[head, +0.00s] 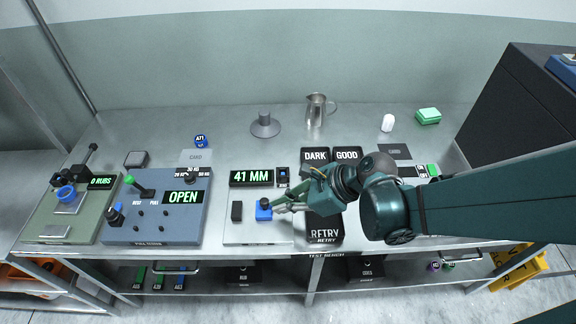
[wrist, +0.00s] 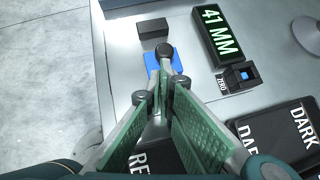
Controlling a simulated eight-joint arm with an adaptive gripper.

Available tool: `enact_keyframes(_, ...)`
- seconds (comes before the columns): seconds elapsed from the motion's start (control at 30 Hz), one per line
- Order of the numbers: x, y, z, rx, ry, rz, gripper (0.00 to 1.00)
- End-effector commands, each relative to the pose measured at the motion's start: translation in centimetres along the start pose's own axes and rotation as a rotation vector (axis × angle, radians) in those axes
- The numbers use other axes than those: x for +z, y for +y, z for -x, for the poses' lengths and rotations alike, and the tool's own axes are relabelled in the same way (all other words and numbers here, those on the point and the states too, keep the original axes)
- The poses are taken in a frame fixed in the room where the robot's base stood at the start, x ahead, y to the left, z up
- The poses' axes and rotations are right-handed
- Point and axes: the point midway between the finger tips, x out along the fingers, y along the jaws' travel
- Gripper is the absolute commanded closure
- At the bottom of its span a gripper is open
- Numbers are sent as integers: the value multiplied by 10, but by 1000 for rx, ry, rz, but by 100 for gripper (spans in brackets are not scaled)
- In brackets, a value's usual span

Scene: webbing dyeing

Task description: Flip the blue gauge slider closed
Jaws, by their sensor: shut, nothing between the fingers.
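The blue gauge slider (head: 263,213) is a small blue block with a dark round knob on top. It stands on a pale gauge plate (head: 258,234), right of a dark block (head: 237,211) and apart from it. In the wrist view the slider (wrist: 150,61) is partly hidden behind my fingertips. My gripper (head: 279,208) is shut and empty, low over the plate at the slider's right side. In the wrist view its fingers (wrist: 164,78) converge close to the slider; I cannot tell whether they touch it. The gauge display (head: 251,177) reads 41 MM.
A small dark button unit (head: 282,171) marked ZERO sits right of the display. Black trays marked DARK (head: 315,156), GOOD (head: 347,155) and RETRY (head: 324,234) lie to the right, under or near my arm. A blue-grey panel reading OPEN (head: 150,228) stands to the left.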

Motion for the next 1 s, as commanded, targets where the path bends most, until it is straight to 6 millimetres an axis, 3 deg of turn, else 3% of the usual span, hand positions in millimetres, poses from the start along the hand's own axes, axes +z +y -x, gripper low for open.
enact_keyframes(0.5, 29, 11, -28, 0, -1, 1, 100)
enact_keyframes(1.0, 33, 13, -31, 3, -5, 1, 100)
